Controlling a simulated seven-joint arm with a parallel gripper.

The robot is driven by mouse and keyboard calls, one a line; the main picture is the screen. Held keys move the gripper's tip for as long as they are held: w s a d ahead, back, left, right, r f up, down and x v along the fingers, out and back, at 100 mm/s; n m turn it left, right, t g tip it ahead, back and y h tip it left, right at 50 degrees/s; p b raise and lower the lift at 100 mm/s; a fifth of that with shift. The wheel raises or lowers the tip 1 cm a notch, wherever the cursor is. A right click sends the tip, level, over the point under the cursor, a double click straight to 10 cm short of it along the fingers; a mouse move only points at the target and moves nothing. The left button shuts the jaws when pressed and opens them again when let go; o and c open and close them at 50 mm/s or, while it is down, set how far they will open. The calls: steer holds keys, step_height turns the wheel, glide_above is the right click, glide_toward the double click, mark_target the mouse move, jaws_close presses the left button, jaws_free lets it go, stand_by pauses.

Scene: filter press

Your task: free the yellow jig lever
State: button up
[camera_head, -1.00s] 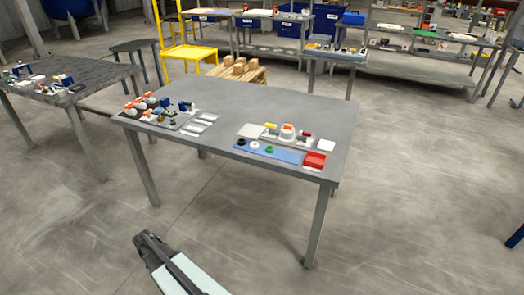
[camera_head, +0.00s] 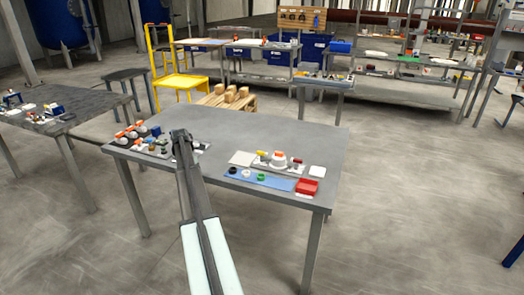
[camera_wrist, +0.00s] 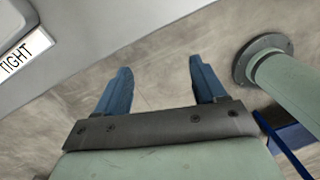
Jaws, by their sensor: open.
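A small yellow part (camera_head: 262,154), which looks like the jig lever, sits at the left end of a pale fixture (camera_head: 279,162) on the right half of the grey table (camera_head: 240,137). It is too small to tell how it is held. My gripper (camera_head: 181,136) reaches over the left half of the table, well to the left of the yellow part. In the wrist view its two blue fingers (camera_wrist: 161,85) are apart with nothing between them, and bare floor lies below. The lever is not in the wrist view.
Beside the fixture are a blue strip (camera_head: 258,180) with small round parts, a red tray (camera_head: 307,187) and a white square (camera_head: 317,172). Orange and white parts (camera_head: 131,132) stand at the left end.

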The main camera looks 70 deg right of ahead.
steer(key=s+d+r+n, duration=0.2)
steer(key=s+d+r, duration=0.9)
steer(key=d, duration=0.4)
steer(key=n, duration=0.1)
glide_toward(262, 152)
steer(key=shift+t+y, duration=0.3)
steer(key=shift+t, duration=0.1)
steer(key=f, duration=0.5)
steer(key=d+f, duration=0.1)
steer(key=f, duration=0.2)
steer(key=shift+s+f, duration=0.25)
steer(key=c, duration=0.8)
